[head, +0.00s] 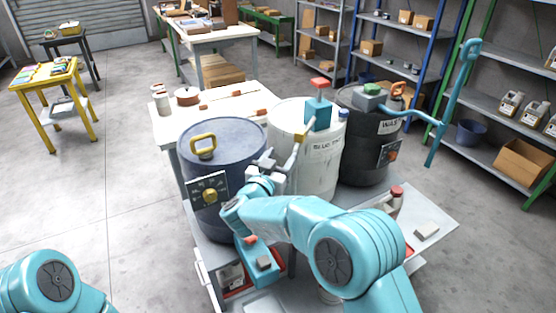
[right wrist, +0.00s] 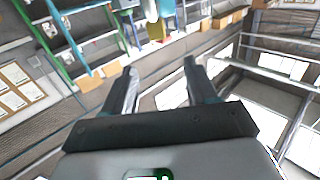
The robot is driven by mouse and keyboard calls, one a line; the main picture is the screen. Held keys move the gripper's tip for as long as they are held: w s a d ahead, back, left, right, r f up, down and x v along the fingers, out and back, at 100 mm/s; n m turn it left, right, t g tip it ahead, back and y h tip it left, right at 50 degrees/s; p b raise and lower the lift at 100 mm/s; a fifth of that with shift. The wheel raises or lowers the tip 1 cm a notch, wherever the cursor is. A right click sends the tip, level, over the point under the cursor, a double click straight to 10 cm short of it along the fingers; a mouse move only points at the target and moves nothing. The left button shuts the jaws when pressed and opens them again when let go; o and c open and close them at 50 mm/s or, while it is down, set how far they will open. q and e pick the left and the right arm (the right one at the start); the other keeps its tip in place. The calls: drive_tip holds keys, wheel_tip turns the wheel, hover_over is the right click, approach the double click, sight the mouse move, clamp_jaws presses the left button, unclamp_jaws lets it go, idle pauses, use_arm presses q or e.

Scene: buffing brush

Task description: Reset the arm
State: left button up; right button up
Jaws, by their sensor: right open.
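My right arm reaches in from the bottom right in the head view. Its gripper (head: 268,163) is in front of the blue-grey drum and the white drum. In the right wrist view the right gripper (right wrist: 160,76) has its two dark fingers apart, with nothing between them. Only a turquoise joint of my left arm (head: 52,285) shows at the bottom left of the head view; the left gripper is out of view.
A blue-grey drum (head: 230,150), a white drum (head: 325,170) and a dark drum (head: 368,150) stand close together on a cart. A turquoise hooked bar (head: 455,90) rises at the right. Shelves (head: 480,95) stand behind.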

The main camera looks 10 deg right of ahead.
drive_tip(key=s+d+f+g, duration=0.2)
drive_tip(key=d+f, duration=0.9)
drive_tip(key=d, duration=0.3)
drive_tip(key=s+d+f+n+g+y, duration=0.15)
drive_tip(key=s+f+n+y, duration=0.35)
drive_tip(key=f, duration=0.8)
drive_tip(key=s+a+f+g+y, duration=0.25)
drive_tip(key=s+f, duration=0.25)
drive_tip(key=s, duration=0.4)
drive_tip(key=s+a+f+g+y, duration=0.25)
drive_tip(key=s+a+f, duration=0.2)
drive_tip(key=s, duration=0.45)
drive_tip(key=s+a+f+g+y, duration=0.1)
drive_tip(key=s+a+g, duration=0.2)
drive_tip(key=s, duration=0.5)
drive_tip(key=s+a+f+g+y, duration=0.1)
drive_tip(key=s+a+g+y, duration=0.1)
drive_tip(key=s, duration=0.5)
drive_tip(key=shift+s+a+m+g, duration=0.4)
drive_tip(key=shift+a+g, duration=0.25)
drive_tip(key=shift+g, duration=0.1)
